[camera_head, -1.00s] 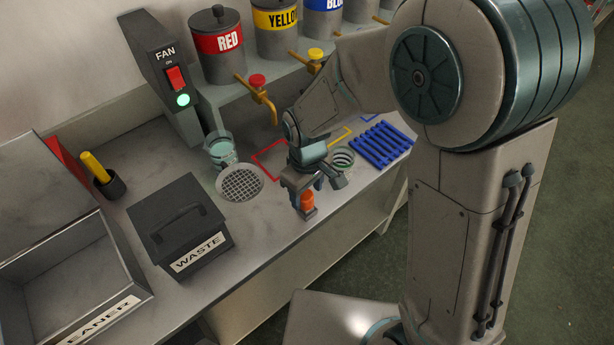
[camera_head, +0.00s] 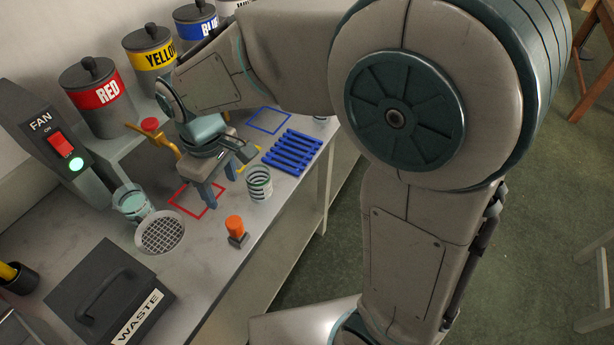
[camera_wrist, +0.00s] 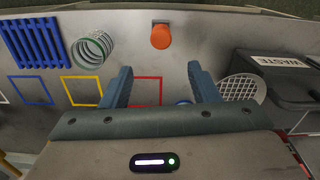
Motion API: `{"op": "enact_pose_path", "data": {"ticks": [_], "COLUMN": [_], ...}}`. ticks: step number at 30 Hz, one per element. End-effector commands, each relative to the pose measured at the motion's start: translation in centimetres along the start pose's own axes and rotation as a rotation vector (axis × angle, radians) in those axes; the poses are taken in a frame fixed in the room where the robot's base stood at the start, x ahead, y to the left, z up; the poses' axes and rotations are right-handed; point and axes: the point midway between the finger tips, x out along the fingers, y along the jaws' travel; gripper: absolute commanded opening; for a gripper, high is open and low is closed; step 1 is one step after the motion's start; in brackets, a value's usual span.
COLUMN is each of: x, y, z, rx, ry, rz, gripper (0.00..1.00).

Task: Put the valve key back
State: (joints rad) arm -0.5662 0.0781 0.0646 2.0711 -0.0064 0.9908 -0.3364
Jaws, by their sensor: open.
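An orange-topped piece (camera_head: 234,224), which looks like the valve key, stands on a small grey base (camera_head: 238,241) near the bench's front edge. The orange piece also shows in the wrist view (camera_wrist: 161,38), ahead of the fingers. How it sits in the base is not clear. My gripper (camera_head: 217,184) is open and empty above the red square outline, behind the orange piece and apart from it.
Paint pots, including the red pot (camera_head: 98,95), stand on a shelf with taps behind my gripper. A green-striped cup (camera_head: 259,184) and blue rack (camera_head: 290,151) are right. A round grate (camera_head: 160,232), beaker (camera_head: 131,203) and waste box (camera_head: 97,297) are left.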

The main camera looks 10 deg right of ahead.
Motion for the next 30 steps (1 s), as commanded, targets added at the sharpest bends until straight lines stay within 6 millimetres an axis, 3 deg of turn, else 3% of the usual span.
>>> {"op": "enact_pose_path", "data": {"ticks": [5, 10, 15, 18, 23, 30], "x": [-1.4, -3.2, -3.6, -3.5, -3.3, -3.2], "y": [2.6, 5.7, 6.6, 6.5, 6.2, 6.2], "z": [3.7, 11.2, 17.9, 20.5, 22.6, 22.9], "rx": [0.155, 0.456, 0.739, 0.856, 0.955, 0.971], "ry": [0.038, 0.11, 0.179, 0.209, 0.233, 0.237], "rz": [0.021, 0.06, 0.096, 0.111, 0.124, 0.125], "gripper": [0.55, 0.55, 0.55, 0.55, 0.55, 0.55]}}
